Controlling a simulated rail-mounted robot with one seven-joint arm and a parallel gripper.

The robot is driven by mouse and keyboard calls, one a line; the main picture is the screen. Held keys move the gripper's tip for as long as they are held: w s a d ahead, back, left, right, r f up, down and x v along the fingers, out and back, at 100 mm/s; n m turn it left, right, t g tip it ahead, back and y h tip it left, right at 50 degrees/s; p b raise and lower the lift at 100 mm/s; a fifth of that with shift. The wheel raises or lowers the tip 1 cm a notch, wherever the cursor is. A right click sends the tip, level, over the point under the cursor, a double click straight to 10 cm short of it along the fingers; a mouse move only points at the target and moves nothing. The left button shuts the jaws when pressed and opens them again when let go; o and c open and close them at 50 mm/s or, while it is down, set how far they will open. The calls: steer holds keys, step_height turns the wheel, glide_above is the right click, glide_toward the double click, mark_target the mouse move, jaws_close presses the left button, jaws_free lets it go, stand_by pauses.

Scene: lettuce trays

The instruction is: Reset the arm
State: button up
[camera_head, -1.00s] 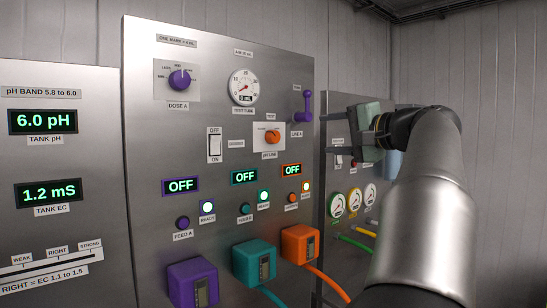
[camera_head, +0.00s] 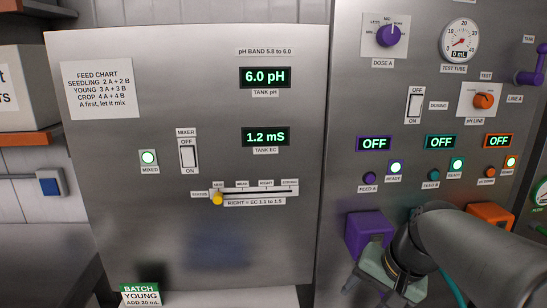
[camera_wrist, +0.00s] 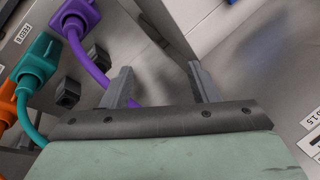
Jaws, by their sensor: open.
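My arm (camera_head: 490,250) reaches in from the lower right of the head view. My gripper (camera_wrist: 159,72) shows in the wrist view with its two fingers apart and nothing between them. In the head view my gripper (camera_head: 368,290) is low, in front of the purple pump box (camera_head: 368,236), and partly cut off by the bottom edge. In the wrist view a purple hose (camera_wrist: 92,60) runs behind the left finger; I cannot tell whether they touch.
The steel panel (camera_head: 200,100) carries a mixer switch (camera_head: 188,156) and a slider with a yellow knob (camera_head: 217,198). The pump panel has a dosing switch (camera_head: 414,106) and an orange pump box (camera_head: 491,215). A batch card (camera_head: 140,295) stands at the bottom.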

steer(key=s+a+f+n+g+h+p, duration=0.1)
steer(key=s+a+f+n+g+h, duration=0.2)
steer(key=s, duration=0.9)
step_height(320, 180, down, 5)
steer(key=a+n, duration=0.1)
steer(key=n, duration=0.2)
steer(key=shift+f+p, duration=0.15)
steer(key=shift+p, duration=0.25)
steer(key=shift+w+a, duration=0.1)
steer(key=shift+c, duration=0.3)
